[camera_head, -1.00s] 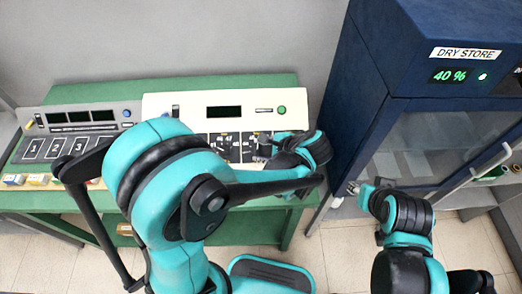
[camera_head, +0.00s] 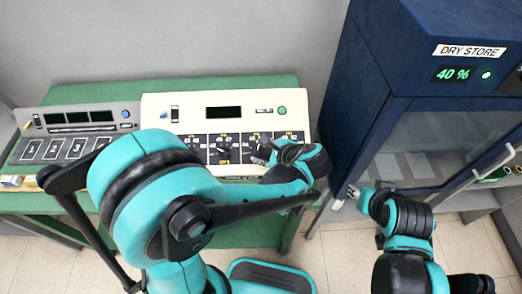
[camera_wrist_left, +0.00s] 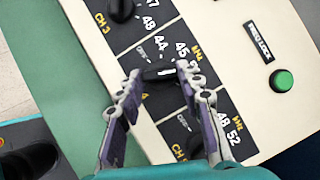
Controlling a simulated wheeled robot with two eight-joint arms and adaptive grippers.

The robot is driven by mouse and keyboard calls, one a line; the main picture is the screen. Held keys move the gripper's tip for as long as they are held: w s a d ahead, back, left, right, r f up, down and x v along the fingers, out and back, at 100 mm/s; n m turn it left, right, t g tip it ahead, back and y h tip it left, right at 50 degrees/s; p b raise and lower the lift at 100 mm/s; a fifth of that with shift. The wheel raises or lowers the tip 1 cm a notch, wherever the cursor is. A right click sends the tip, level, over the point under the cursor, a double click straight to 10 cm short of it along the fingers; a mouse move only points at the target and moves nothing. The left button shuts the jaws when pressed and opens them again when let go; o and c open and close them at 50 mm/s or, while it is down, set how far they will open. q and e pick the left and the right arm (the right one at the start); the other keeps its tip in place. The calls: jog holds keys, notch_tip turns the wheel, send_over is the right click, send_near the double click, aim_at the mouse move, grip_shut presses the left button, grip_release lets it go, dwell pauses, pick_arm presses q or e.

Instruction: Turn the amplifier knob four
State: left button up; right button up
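The amplifier (camera_head: 228,112) is a cream panel on the green bench, with a dark display, a green button and a row of black knobs on black plates. In the left wrist view, the black knob of channel four (camera_wrist_left: 158,74) has a white mark and lies between my left fingertips. My left gripper (camera_wrist_left: 160,72) has its fingers spread on either side of this knob; firm contact is not clear. In the head view, my left gripper (camera_head: 264,151) is over the panel's right part and partly hides it. My right gripper (camera_head: 353,191) hangs before the cabinet, away from the amplifier; its finger gap is too small to judge.
A grey unit (camera_head: 75,120) with numbered slots stands left of the amplifier. The blue dry-store cabinet (camera_head: 362,95) stands close on the right. In the left wrist view, neighbouring knobs (camera_wrist_left: 122,9) lie on both sides along the row.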

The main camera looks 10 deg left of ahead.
pick_arm(q)
jog(key=o, duration=0.4)
jog(key=shift+c, duration=0.2)
jog(key=shift+d, duration=0.1)
jog(key=v, duration=1.2)
jog(key=s+a+f+n+h, duration=0.1)
jog(key=s+a+n+h, duration=0.1)
jog(key=a+n+h, duration=0.2)
jog(key=s+a+f+n+t+h, duration=0.1)
jog(key=s+a+n+h, duration=0.2)
jog(key=a+n, duration=0.6)
jog(key=n, duration=0.4)
jog(key=shift+a+f+t+h+b, duration=0.2)
jog(key=shift+t+h+b, duration=0.1)
jog(key=shift+h+b, duration=0.1)
